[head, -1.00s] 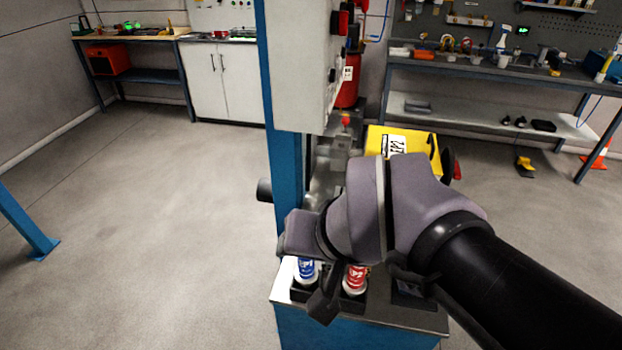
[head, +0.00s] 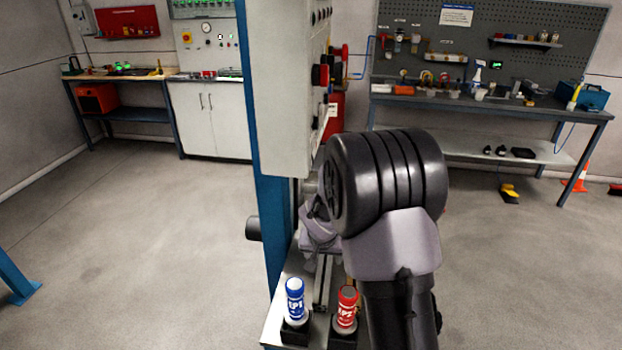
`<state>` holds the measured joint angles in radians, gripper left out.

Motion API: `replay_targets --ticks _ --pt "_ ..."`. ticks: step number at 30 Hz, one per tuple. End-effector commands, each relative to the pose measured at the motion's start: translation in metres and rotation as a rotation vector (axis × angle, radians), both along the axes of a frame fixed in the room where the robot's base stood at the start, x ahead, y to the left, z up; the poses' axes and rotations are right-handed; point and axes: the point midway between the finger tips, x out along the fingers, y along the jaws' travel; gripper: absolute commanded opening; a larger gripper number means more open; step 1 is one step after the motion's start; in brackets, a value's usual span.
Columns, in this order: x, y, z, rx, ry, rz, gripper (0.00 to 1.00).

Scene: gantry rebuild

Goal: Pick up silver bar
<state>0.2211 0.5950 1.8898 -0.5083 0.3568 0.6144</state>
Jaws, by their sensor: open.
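I cannot make out the silver bar for certain; my arm and the grey cabinet hide much of the machine bench. A narrow metal strip (head: 322,290) runs along the bench behind the bottles, and I cannot tell whether it is a rail or the bar. My gripper (head: 312,262) is small and partly hidden behind my own arm, over the bench beside the blue column. It is open, and I see nothing held in it.
A blue-labelled bottle (head: 295,300) and a red bottle (head: 346,308) stand upright in black holders at the bench's front. The blue column (head: 268,200) and grey control cabinet (head: 290,90) rise close left of my arm. Open floor (head: 130,250) lies left.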

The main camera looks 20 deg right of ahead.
Motion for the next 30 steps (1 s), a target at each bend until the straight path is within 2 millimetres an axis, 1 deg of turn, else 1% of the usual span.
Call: replay_targets --ticks 1,5,9,11,14,18,19,28,30 --pt "0.002 -0.001 -0.007 0.001 0.001 0.000 0.62" --pt "0.010 -0.007 -0.019 0.000 0.000 -0.001 0.62" --pt "0.024 -0.017 -0.043 0.001 0.001 0.000 0.62" --pt "0.026 -0.019 -0.051 0.001 0.001 0.000 0.62" --pt "0.028 -0.020 -0.055 0.001 0.000 0.000 0.62" --pt "0.028 -0.020 -0.054 0.000 -0.001 0.000 0.62" --pt "0.028 -0.020 -0.054 0.000 -0.001 0.000 0.60" --pt "0.028 -0.020 -0.054 0.001 0.000 0.000 0.01" --pt "0.028 -0.019 -0.054 0.001 0.000 0.000 0.00"
